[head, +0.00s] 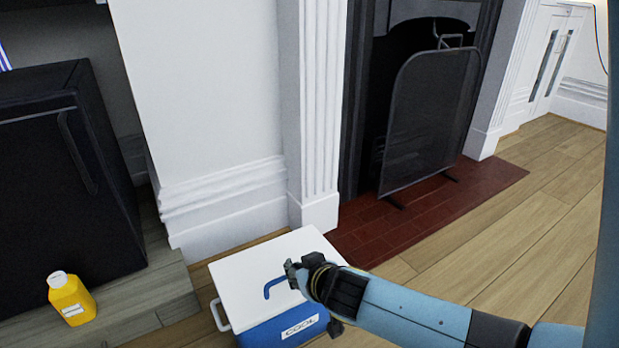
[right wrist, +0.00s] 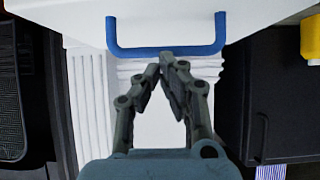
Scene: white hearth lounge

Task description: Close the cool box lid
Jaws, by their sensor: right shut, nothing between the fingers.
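The cool box (head: 268,333) stands on the floor at the bottom middle of the head view, blue with a "COOL" label on its front. Its white lid (head: 245,264) lies over the top and looks down; I cannot tell whether it is fully shut. A blue handle (head: 269,288) is on the lid and also shows at the top of the right wrist view (right wrist: 165,52). My right gripper (head: 291,272) is over the lid beside the handle, shut and empty; its fingertips (right wrist: 167,57) appear close to the handle's bar. Contact is unclear. My left gripper is out of view.
A yellow bottle (head: 71,299) stands on the raised grey ledge at the left, in front of a black cabinet (head: 62,190). A fireplace screen (head: 428,120) stands on the red brick hearth (head: 465,195) behind the box. Wooden floor (head: 530,235) is clear at the right.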

